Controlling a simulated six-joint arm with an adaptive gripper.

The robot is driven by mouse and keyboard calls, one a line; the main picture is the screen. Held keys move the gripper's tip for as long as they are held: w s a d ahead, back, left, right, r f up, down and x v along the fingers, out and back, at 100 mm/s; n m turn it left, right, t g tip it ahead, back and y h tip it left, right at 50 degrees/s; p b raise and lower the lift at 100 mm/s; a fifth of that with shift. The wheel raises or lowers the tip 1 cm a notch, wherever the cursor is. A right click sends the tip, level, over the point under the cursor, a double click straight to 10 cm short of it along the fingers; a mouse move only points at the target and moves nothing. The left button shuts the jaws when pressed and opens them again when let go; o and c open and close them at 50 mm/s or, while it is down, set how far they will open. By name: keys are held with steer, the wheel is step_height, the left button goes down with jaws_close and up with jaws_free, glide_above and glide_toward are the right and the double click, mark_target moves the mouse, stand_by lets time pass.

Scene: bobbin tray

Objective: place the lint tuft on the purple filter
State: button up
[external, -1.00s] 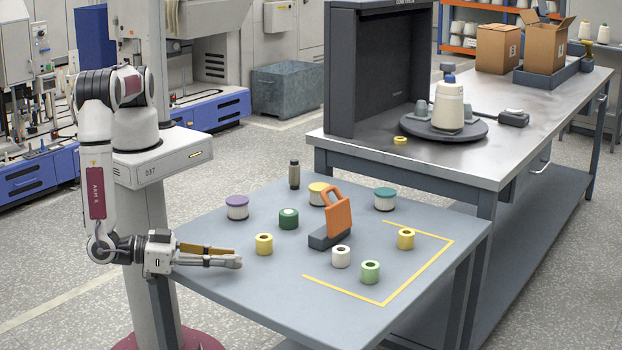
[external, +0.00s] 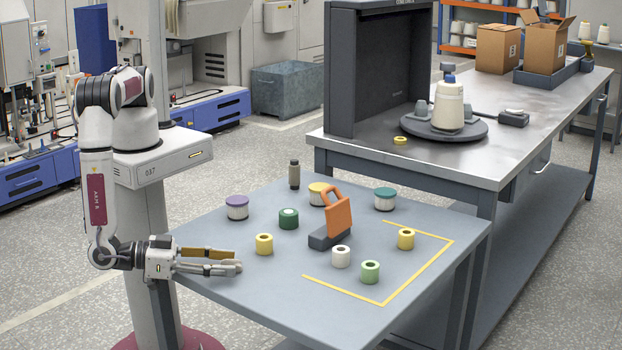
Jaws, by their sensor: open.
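The purple filter (external: 237,208), a short white pleated cylinder with a purple top, stands upright near the left back of the grey table. My gripper (external: 238,261) is open at the table's left front side, its fingers pointing right. It is in front of the purple filter and apart from it. A small greyish patch shows at the tip of the lower finger; I cannot tell whether it is the lint tuft or part of the finger. I cannot make out the lint tuft anywhere else. The purple filter's top looks bare.
A yellow-topped filter (external: 317,194) and a teal-topped filter (external: 385,200) stand farther back. A dark green bobbin (external: 288,219) and a yellow bobbin (external: 264,245) stand near the purple filter. An orange-handled tool (external: 338,218) stands mid-table. Several bobbins are near the yellow-taped corner (external: 418,268).

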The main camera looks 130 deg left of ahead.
steer(key=shift+f, duration=0.15)
steer(key=shift+s+a+f+v, duration=0.1)
steer(key=shift+v, duration=1.2)
steer(key=shift+s+a+f+v, duration=0.1)
steer(key=shift+v, duration=1.2)
steer(key=shift+s+a+f+v, duration=0.1)
steer(key=shift+v, duration=1.25)
steer(key=shift+w+r, duration=0.1)
steer(key=shift+w, duration=0.05)
